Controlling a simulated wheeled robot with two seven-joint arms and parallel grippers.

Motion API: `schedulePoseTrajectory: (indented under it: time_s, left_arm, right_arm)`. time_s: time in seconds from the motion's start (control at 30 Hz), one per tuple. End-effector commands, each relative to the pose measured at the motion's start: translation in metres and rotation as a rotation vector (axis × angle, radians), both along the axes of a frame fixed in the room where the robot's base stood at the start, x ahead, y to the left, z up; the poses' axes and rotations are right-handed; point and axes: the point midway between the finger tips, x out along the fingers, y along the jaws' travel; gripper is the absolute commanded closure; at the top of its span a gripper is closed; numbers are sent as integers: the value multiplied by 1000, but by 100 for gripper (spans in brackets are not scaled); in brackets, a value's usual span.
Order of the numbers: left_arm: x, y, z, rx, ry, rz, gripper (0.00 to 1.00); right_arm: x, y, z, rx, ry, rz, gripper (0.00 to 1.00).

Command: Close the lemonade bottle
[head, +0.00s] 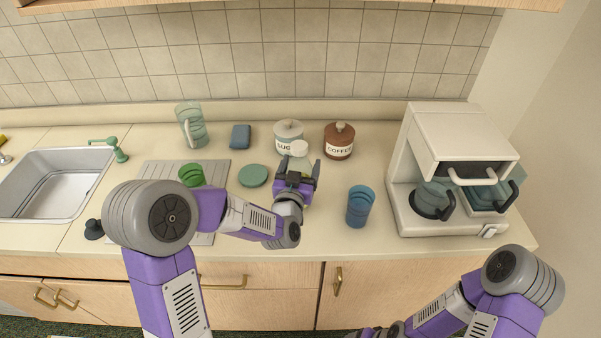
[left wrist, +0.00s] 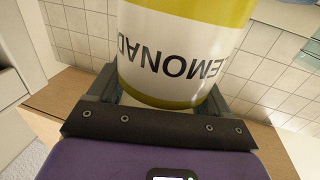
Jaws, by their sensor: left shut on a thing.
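My left gripper (head: 297,172) is shut on the lemonade bottle, above the counter in front of the sugar jar. In the left wrist view the lemonade bottle (left wrist: 180,55) fills the space between the fingers. Its label is white with yellow bands, and the dark lettering appears upside down. In the head view only a pale round top part of the bottle (head: 299,148) shows above the gripper; I cannot tell if a cap is on it. A flat round green disc (head: 253,175) lies on the counter left of the gripper; I cannot tell if it is a lid. My right gripper is barely visible at the bottom edge.
A blue cup (head: 360,206) stands right of the gripper, beside the coffee machine (head: 420,150). Behind are the sugar jar (head: 287,131), coffee jar (head: 339,141), a blue box (head: 241,136) and a glass pitcher (head: 191,125). A green cup (head: 191,174) and sink (head: 50,180) are left.

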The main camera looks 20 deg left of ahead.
Motion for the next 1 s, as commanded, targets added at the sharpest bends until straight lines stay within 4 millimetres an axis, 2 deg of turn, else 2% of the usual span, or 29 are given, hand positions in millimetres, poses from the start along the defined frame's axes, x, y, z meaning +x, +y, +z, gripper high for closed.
schedulePoseTrajectory:
  time_s: [0.03,0.13,0.53,0.57,0.7,1.0]
  left_arm:
    - [0,0,-11,0,3,0,100]
    - [0,0,-22,0,0,-1,100]
    - [0,0,-24,0,-3,0,100]
    - [0,0,-25,0,0,0,20]
    - [0,0,-24,0,1,0,0]
    - [0,0,-22,0,1,0,0]
  right_arm:
    - [0,0,-4,0,0,0,26]
    - [0,0,-6,0,0,0,26]
    - [0,0,-10,0,0,0,26]
    - [0,0,-10,0,0,0,26]
    - [0,0,-9,0,0,0,26]
    - [0,0,-6,0,0,0,26]
